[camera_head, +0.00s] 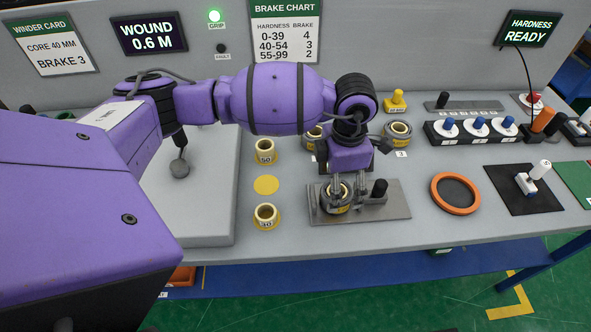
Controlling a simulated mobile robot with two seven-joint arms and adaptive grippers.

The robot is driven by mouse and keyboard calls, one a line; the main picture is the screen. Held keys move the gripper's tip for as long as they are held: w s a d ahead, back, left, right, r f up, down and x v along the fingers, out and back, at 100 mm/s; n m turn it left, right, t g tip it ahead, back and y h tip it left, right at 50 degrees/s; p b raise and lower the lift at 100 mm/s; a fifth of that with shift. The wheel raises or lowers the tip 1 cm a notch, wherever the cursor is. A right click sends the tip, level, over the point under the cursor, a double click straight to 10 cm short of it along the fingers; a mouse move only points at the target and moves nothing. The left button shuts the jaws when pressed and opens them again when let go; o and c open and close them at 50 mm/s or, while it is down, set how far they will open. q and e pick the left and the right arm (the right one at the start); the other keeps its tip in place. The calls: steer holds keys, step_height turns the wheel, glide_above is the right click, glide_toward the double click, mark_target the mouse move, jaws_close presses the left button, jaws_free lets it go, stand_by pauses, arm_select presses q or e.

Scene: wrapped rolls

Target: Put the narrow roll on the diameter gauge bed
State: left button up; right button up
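A small dark roll with a pale core and a yellow label (335,202) is at the left part of a grey metal plate with a black post, which looks like the gauge bed (398,207). My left gripper (348,188) points down at this roll, with its fingers at the roll's core and right side. Whether the fingers pinch it, and whether it rests fully on the plate, I cannot tell. Another roll (397,131) stands behind, by a label 3. A further one (314,133) is partly hidden by my arm. My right gripper is not in view.
Two yellow cores (265,152) (266,216) stand left of the plate, with a flat yellow disc (266,185) between them. An orange ring (455,193) and a black mat with a white-handled device (532,180) lie to the right. A row of blue-topped knobs (480,126) stands behind.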

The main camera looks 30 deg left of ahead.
arm_select(q)
step_height(320, 180, up, 9)
steer(key=shift+r, duration=0.15)
stand_by(0.8)
